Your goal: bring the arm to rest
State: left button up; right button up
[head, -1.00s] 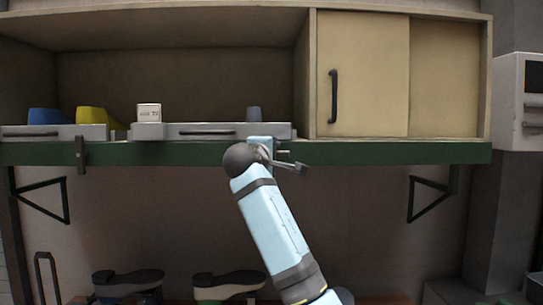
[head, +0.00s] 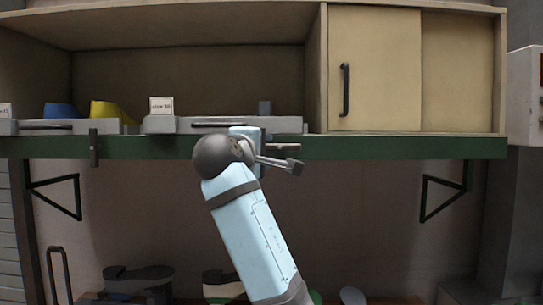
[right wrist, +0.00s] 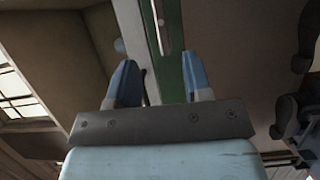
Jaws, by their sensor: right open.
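My right arm rises from the bottom centre in the head view. Its gripper (head: 284,157) is partly hidden behind the wrist and stands at the green shelf edge (head: 400,148). In the right wrist view the two blue-tipped fingers (right wrist: 160,75) are spread apart with nothing between them. The green edge runs behind them there. My left gripper is not in view.
On the shelf are a blue piece (head: 60,110), a yellow piece (head: 108,111), a white label card (head: 161,105) and low drawers (head: 240,124). A sliding-door cabinet (head: 375,70) is at the right. Dark shoe-like shapes (head: 138,279) lie below.

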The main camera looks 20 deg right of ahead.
jog(key=shift+s+a, duration=0.4)
jog(key=shift+s, duration=0.15)
jog(key=shift+f, duration=0.1)
jog(key=w+d+f+n+y+p, duration=0.1)
jog(key=w+f+y, duration=0.1)
jog(key=f, duration=0.9)
jog(key=w+f+y, duration=0.2)
jog(key=w+f, duration=0.1)
jog(key=f, duration=0.7)
jog(key=s+d+f+y+p, duration=0.1)
jog(key=s+f+y, duration=0.15)
jog(key=f, duration=0.95)
jog(key=s+f+y+p, duration=0.15)
jog(key=s+f, duration=0.25)
jog(key=f, duration=0.7)
jog(key=s+d+f+m+g+y, duration=0.15)
jog(key=s+f+m+y, duration=0.25)
jog(key=s+f, duration=1.15)
jog(key=s+f+m+g+y, duration=0.1)
jog(key=s+f, duration=0.3)
jog(key=s, duration=0.5)
jog(key=s+d+f+m+y+p, duration=0.1)
jog(key=s+f+m, duration=0.2)
jog(key=s, duration=0.6)
jog(key=shift+s+f+g, duration=0.35)
jog(key=shift+s+f, duration=0.05)
jog(key=shift+f, duration=0.15)
